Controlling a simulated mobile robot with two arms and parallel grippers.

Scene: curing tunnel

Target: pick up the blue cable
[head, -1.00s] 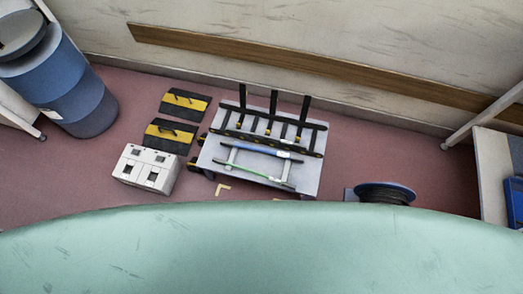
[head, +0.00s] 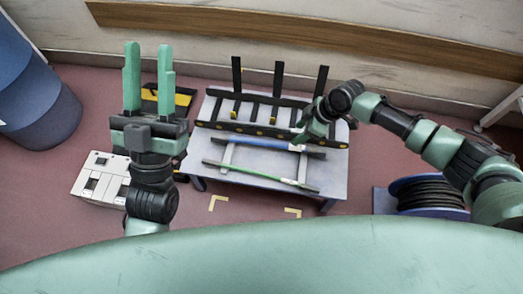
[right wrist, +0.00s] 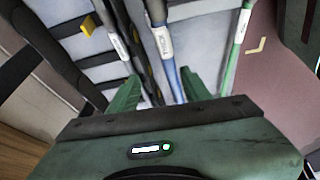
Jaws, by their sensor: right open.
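The blue cable (head: 262,142) lies across the light table, with dark ends and a white label near its right end. In the right wrist view the blue cable (right wrist: 173,78) runs between the spread green fingers of my right gripper (right wrist: 160,88), with no visible grip on it. My left gripper (head: 149,70) is open and empty, pointing up, left of the table.
A green cable (head: 250,173) lies nearer on the same table (head: 325,180). A black rack (head: 262,130) with upright posts stands behind the blue cable. A cable drum (head: 425,193) is at the right, a white box (head: 97,180) at the left. A blue barrel (head: 35,100) stands far left.

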